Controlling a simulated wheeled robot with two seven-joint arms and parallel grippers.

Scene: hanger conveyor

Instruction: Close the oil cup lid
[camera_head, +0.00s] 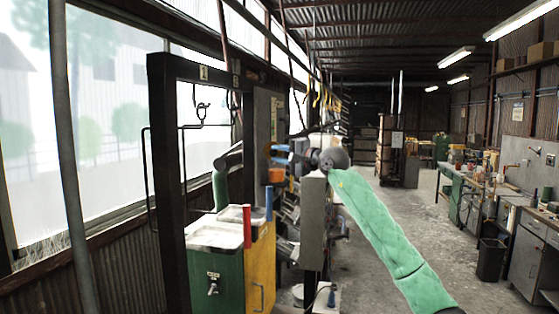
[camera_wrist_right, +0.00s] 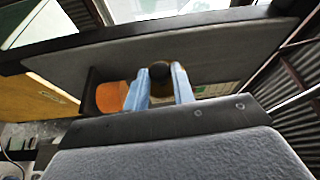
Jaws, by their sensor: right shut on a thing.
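An orange cup (camera_head: 276,174), which looks like the oil cup, is on the dark grey panel beside the post. It also shows in the wrist view (camera_wrist_right: 112,97), left of my fingers. My right gripper (camera_head: 281,153) is just above the cup in the head view. In the wrist view its blue fingers (camera_wrist_right: 160,88) are shut on a dark round piece (camera_wrist_right: 160,71), apparently part of the lid. The fingers hide part of it, and I cannot tell the lid's exact angle. My left gripper is not visible; only part of that arm shows behind the dark frame.
A dark metal frame (camera_head: 165,150) stands at the left. A green and yellow cabinet (camera_head: 229,270) with trays, a red cylinder (camera_head: 247,226) and a blue cylinder (camera_head: 268,203) is below the cup. A workbench (camera_head: 470,195) lines the right wall. The floor between is clear.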

